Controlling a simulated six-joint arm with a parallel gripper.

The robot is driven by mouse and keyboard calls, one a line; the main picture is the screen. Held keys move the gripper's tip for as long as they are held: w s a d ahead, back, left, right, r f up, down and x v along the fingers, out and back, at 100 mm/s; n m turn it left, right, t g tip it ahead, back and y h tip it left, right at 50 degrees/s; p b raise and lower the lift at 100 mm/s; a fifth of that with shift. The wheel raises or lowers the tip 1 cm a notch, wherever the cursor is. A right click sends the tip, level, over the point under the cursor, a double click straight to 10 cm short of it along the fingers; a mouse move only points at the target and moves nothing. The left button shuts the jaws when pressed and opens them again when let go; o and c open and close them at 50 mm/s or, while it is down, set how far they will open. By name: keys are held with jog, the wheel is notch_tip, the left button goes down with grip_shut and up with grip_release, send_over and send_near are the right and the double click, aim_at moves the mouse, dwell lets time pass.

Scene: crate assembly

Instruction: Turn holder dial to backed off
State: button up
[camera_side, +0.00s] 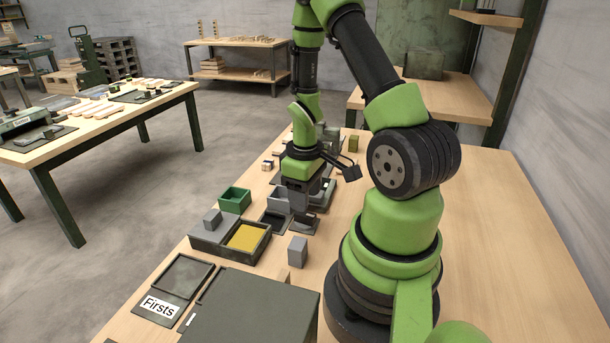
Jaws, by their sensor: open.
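My gripper (303,212) points down over the middle of the workbench, with its dark body above a small grey and black fixture. The jaws are open, but the fingertips are small and partly merged with the dark parts around them. I cannot pick out the holder dial or its setting. It may be hidden behind or beneath my gripper.
A grey tray (212,238) has a grey block and a yellow-filled section. A green box (235,200) stands behind it. A grey block (298,251) stands nearer the camera. A "Firsts" tray (184,279) and a large dark box (250,312) are in front.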

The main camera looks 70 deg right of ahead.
jog(key=shift+r, duration=2.55)
jog(key=w+a+r+m+t, duration=0.1)
jog(key=w+a+r+t, duration=0.25)
jog(key=a+r, duration=0.75)
jog(key=s+a+r+m+t+y, duration=0.1)
jog(key=s+a+r+t+y, duration=0.1)
jog(key=s+a+r, duration=0.4)
notch_tip(320, 180, up, 3)
jog(key=shift+s+a+f+t, duration=0.1)
jog(key=shift+s+a+t, duration=0.15)
jog(key=shift+a+t, duration=0.45)
jog(key=shift+d, duration=0.25)
